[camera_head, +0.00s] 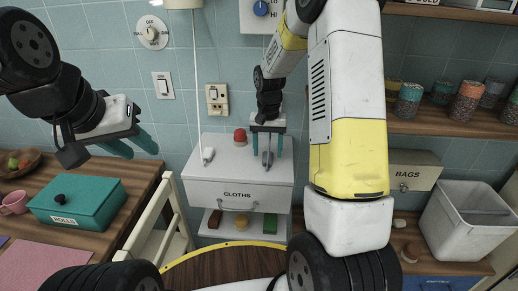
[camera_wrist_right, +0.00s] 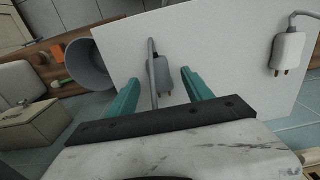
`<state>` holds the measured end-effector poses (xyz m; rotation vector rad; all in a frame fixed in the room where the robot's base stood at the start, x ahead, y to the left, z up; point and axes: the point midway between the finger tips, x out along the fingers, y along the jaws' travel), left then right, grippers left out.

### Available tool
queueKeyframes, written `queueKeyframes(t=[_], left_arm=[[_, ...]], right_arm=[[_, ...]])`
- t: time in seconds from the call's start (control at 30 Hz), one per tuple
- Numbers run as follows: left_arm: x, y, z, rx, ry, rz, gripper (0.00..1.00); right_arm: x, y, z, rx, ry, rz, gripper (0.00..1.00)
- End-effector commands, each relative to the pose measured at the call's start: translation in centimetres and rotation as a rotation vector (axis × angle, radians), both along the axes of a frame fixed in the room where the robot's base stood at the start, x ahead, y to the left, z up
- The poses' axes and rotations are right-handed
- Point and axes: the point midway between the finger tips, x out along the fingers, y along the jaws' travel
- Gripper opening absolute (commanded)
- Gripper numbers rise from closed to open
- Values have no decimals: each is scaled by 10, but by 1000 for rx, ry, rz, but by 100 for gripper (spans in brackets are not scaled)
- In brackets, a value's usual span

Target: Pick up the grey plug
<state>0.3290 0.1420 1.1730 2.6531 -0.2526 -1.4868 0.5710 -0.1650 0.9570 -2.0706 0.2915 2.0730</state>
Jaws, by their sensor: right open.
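The grey plug (camera_head: 267,159) is on the white cabinet top under my right gripper (camera_head: 267,146). In the right wrist view the grey plug (camera_wrist_right: 163,76), with its cord and prongs, shows between the two teal fingertips of my right gripper (camera_wrist_right: 160,78). A gap shows on each side of the plug, and the fingers are open. I cannot tell how far above the top the fingertips are. My left gripper (camera_head: 133,146) is open and empty, up at the left, away from the plug.
A white plug (camera_head: 208,155) lies left of the grey one; it also shows in the right wrist view (camera_wrist_right: 288,50). A red button (camera_head: 240,136) stands at the back of the cabinet top. A teal box (camera_head: 78,201) is at left, a grey bin (camera_head: 468,222) at right.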

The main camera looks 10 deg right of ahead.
Motion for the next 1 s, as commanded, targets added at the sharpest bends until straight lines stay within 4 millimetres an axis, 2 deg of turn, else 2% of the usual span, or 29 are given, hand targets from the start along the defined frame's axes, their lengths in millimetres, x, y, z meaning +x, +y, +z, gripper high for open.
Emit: queueKeyframes(t=[0.13, 0.4, 0.47, 0.7, 0.73, 1.0], left_arm=[[0, 0, 0, 0, 0, 0, 36], [0, 0, 0, 0, 0, 0, 36], [0, 0, 0, 0, 0, 0, 36], [0, 0, 0, 0, 0, 0, 36], [0, 0, 0, 0, 0, 0, 36], [0, 0, 0, 0, 0, 0, 36]], right_arm=[[0, 0, -17, 0, 0, -1, 59], [0, 0, -20, 0, -1, -1, 59], [0, 0, -20, 0, -1, -1, 50], [0, 0, -20, 0, -1, -1, 2], [0, 0, -20, 0, -1, -1, 0], [0, 0, -19, 0, -2, -1, 0]])
